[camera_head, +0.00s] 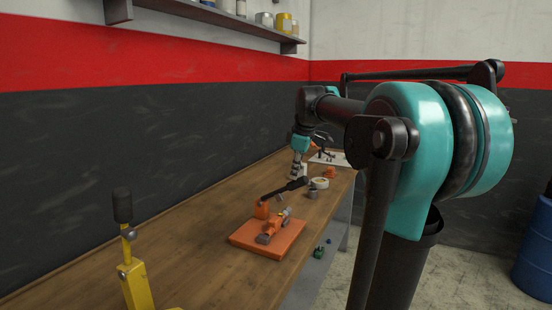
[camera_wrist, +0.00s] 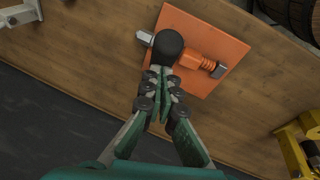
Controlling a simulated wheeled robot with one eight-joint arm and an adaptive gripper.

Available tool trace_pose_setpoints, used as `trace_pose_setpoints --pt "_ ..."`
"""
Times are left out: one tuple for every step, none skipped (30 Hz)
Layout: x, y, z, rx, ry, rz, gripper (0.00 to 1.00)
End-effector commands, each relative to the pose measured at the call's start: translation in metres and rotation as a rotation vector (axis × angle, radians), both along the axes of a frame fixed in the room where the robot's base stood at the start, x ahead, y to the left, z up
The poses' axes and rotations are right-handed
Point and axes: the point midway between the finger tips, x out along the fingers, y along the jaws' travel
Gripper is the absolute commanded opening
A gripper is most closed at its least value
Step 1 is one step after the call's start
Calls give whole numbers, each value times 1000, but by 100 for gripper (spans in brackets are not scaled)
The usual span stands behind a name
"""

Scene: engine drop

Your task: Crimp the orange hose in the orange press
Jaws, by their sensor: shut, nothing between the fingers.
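The orange press stands on the bench with a flat orange base plate (camera_head: 246,235) and a long black lever (camera_head: 285,190), which looks raised only slightly. The orange hose (camera_head: 268,236) lies across the press, above the plate. In the wrist view the hose (camera_wrist: 196,58) shows to the right of the lever's round black knob (camera_wrist: 168,44), and a metal end (camera_wrist: 143,38) sticks out left. My gripper (camera_head: 297,176) is shut and empty at the knob end of the lever. In the wrist view its fingertips (camera_wrist: 163,74) are right by the knob; I cannot tell whether they touch.
A yellow press (camera_head: 135,275) stands on the near bench. A pale ring (camera_head: 319,183), a grey cylinder (camera_head: 313,193) and an orange piece (camera_head: 330,172) sit beyond the orange press. Bare wood (camera_head: 190,235) lies left of the plate. A wall shelf (camera_head: 215,15) hangs above.

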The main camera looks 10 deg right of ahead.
Motion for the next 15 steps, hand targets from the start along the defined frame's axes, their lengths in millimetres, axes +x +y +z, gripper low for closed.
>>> trace_pose_setpoints --pt "-6 -9 -8 37 -25 -9 0" --pt "-8 -12 -12 59 -42 -9 0" --pt "-11 -17 -17 88 -65 -9 0" --pt "-13 -19 -22 111 -81 -9 0" --pt "-15 -22 -26 133 -98 -9 0" --pt "-17 -26 -32 163 -120 -10 0" --pt "-19 -28 -36 183 -135 -9 0" --pt "-20 -30 -40 204 -150 -8 0" --pt "-23 -33 -46 230 -169 -8 0" --pt "-24 -35 -50 250 -183 -8 0" --pt "-25 -36 -54 268 -197 -6 0" --pt "-27 -39 -59 291 -214 -6 0" --pt "-28 -40 -63 309 -226 -6 0" --pt "-29 -41 -66 324 -238 -6 0" --pt "-30 -42 -71 345 -252 -5 0"
